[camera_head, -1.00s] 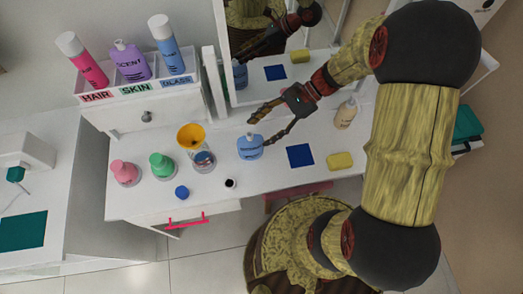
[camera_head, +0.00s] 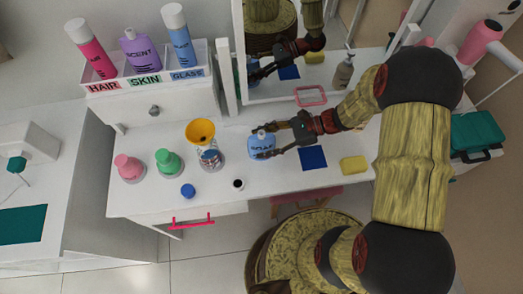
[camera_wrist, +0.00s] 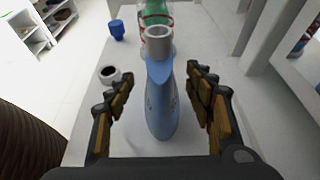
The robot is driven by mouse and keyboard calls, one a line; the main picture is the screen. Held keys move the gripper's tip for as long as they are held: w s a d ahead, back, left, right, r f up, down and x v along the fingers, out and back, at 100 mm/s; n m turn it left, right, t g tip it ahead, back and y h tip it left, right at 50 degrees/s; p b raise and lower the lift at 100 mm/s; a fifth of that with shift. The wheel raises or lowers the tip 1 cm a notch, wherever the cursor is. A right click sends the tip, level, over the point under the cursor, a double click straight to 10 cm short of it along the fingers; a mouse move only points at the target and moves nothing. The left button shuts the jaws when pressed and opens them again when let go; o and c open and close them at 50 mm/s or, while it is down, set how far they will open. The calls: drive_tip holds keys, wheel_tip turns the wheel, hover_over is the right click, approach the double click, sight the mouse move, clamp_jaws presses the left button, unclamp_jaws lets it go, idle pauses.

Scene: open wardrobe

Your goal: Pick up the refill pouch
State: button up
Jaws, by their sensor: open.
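The refill pouch (camera_head: 260,146) is light blue with dark lettering and stands upright on the white table. In the wrist view the pouch (camera_wrist: 162,105) is in the middle, its grey open spout pointing up. My gripper (camera_head: 268,143) is open, reaching in from the right at the height of the pouch. In the wrist view one finger of my gripper (camera_wrist: 160,82) is on each side of the pouch, with gaps visible between fingers and pouch. The pouch's lower part is partly hidden by the gripper.
A yellow funnel (camera_head: 201,131) sits on a bottle left of the pouch. Green (camera_head: 168,162) and pink (camera_head: 129,167) flasks stand further left. A blue cap (camera_head: 188,190) and a small dark-topped cup (camera_head: 238,184) lie in front. A mirror (camera_head: 350,45) stands behind. A blue square (camera_head: 313,158) and yellow sponge (camera_head: 354,164) are right.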

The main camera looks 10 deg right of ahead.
drive_tip(key=shift+a+f, duration=0.2)
drive_tip(key=shift+a, duration=0.15)
drive_tip(key=shift+r, duration=0.1)
drive_tip(key=shift+c, duration=1)
drive_tip(key=c, duration=1.1)
clamp_jaws()
